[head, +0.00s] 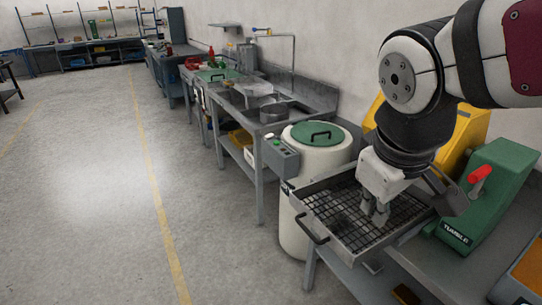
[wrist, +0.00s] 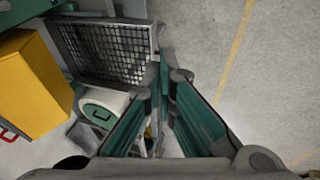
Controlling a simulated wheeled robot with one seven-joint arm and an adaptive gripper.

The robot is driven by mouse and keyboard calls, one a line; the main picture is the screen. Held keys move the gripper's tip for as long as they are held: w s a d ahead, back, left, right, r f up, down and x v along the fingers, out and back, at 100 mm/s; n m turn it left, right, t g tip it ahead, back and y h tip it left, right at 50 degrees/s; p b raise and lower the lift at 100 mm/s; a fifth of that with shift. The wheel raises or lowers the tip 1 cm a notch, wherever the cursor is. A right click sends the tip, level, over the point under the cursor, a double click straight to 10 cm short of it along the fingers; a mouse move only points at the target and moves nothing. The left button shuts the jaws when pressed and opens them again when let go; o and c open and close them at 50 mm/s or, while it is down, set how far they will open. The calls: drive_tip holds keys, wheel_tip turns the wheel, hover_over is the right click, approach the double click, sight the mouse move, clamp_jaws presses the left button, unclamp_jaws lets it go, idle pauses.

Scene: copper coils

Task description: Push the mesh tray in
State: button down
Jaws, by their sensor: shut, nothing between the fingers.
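The mesh tray (head: 345,232) is a grey metal frame with a dark wire grid. It sticks out from the bench on the right, with a dark bar handle (head: 309,228) on its front side. My gripper (head: 377,216) points down in front of the tray in the head view, its fingers overlapping the mesh. It is shut and holds nothing. In the wrist view the tray (wrist: 108,78) lies at the upper left, and my fingertips (wrist: 170,76) appear beside its right edge. I cannot tell whether they touch it. The tray's handle is not clear in the wrist view.
A pale drum with a green lid (head: 311,136) stands close beside the tray. A green machine with a red handle (head: 488,190) and a yellow housing (head: 463,142) stand on the bench. A sink table (head: 262,120) is further back. The floor (head: 90,220) at left is clear.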

sight(350, 218)
drive_tip(key=w+a+f+n+h, duration=0.1)
drive_tip(key=w+a+f+n, duration=0.45)
drive_tip(key=f, duration=0.25)
drive_tip(key=w+a+f+n+g+h, duration=0.1)
drive_tip(key=w+a+f+n, duration=0.3)
drive_tip(key=w+f+n, duration=0.25)
drive_tip(key=w+a+f+n+h, duration=0.1)
drive_tip(key=w+a+f+n, duration=0.4)
drive_tip(key=f, duration=0.4)
drive_tip(key=w+d+f+n+p, duration=0.1)
drive_tip(key=w+d+f, duration=0.3)
drive_tip(key=d+f, duration=0.3)
drive_tip(key=shift+w+d+f, duration=0.4)
drive_tip(key=shift+f, duration=0.25)
drive_tip(key=w+d+b, duration=0.1)
drive_tip(key=w+d, duration=0.1)
drive_tip(key=d, duration=0.4)
drive_tip(key=w+d+b, duration=0.2)
drive_tip(key=w+d, duration=0.1)
drive_tip(key=d, duration=0.3)
drive_tip(key=w+d+b, duration=0.1)
drive_tip(key=w+d, duration=0.2)
drive_tip(key=d, duration=0.3)
drive_tip(key=shift+w, duration=0.2)
